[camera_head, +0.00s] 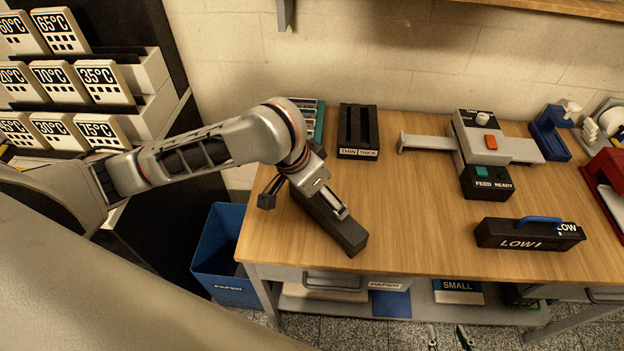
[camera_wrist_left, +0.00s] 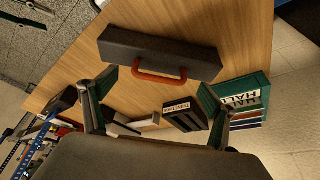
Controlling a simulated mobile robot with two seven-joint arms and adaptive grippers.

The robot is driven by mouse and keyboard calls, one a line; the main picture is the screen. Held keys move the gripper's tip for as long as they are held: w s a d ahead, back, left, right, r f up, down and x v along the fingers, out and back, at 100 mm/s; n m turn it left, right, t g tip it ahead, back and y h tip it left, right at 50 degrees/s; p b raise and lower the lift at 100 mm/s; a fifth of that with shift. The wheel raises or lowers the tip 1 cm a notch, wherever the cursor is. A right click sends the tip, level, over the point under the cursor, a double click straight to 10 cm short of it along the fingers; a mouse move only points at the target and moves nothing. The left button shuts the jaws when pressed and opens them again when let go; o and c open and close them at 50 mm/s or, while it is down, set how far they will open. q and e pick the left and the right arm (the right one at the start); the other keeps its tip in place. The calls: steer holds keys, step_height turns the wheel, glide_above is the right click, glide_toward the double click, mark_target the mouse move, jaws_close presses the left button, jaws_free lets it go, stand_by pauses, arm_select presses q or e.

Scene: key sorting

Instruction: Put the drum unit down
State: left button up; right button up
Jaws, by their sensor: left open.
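The drum unit is a long dark box (camera_head: 343,232) lying at a slant on the table's front left part. In the left wrist view the box (camera_wrist_left: 135,45) shows a red handle (camera_wrist_left: 160,77) on its near side. My left gripper (camera_head: 300,195) is just above the box's far end and hides that end in the head view. In the left wrist view its fingers (camera_wrist_left: 158,88) are spread, with the handle seen between them and not gripped. Two separate fingertips of my right gripper (camera_head: 449,336) show at the bottom edge, in front of the table.
A second dark unit (camera_head: 490,234) marked LOW with a blue handle lies to the right. A thin/thick holder (camera_head: 358,153) and a feeder machine (camera_head: 482,145) stand behind. A blue paper bin (camera_head: 222,250) is left of the table. The table's middle (camera_head: 415,205) is bare.

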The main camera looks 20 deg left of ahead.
arm_select(q)
steer(key=v, duration=0.8)
stand_by(0.4)
